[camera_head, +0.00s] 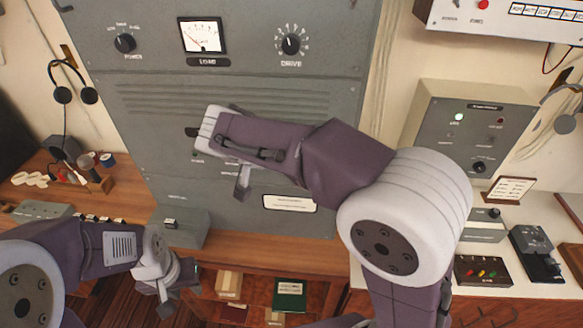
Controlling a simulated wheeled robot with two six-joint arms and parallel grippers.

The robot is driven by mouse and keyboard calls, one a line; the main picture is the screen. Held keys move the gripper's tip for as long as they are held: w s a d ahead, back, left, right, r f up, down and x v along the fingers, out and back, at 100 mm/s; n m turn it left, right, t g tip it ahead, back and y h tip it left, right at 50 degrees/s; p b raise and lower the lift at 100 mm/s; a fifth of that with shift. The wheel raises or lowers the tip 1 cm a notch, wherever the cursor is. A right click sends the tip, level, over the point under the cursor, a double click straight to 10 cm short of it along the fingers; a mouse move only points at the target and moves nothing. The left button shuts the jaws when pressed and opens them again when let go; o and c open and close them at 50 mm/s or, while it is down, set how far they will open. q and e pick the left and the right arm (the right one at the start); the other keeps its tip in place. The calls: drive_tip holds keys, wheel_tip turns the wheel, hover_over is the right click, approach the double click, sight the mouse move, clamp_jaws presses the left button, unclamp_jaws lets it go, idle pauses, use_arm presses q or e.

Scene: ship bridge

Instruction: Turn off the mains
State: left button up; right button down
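The tall grey cabinet (130,90) carries a POWER knob (124,43), a LOAD meter (202,36) and a DRIVE knob (290,44). No mains switch can be made out; my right arm covers the middle of the cabinet, and the small labels beside it are not readable. My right gripper (243,182) is at the far end of that arm, in front of the cabinet, mostly hidden by its wrist. My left gripper (172,290) is low at left, by the wooden desk's front edge. The gap between its fingers does not show clearly.
A grey wall box (470,135) with a lit green lamp hangs at right. Headphones (62,95) hang at left. The wooden desk (290,255) bears a small grey box (180,228). A box with coloured buttons (482,272) and a black device (535,252) stand on the right counter.

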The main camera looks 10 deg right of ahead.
drive_tip(key=t+b, duration=0.1)
drive_tip(key=b, duration=0.3)
drive_tip(key=t+h+b, duration=0.1)
drive_tip(key=b, duration=0.3)
drive_tip(key=t+b, duration=0.1)
drive_tip(key=b, duration=0.3)
drive_tip(key=shift+s+a+f+m+t+h, duration=0.1)
drive_tip(key=shift+s+f+m+t+h, duration=0.05)
drive_tip(key=shift+s+m+t+h, duration=0.2)
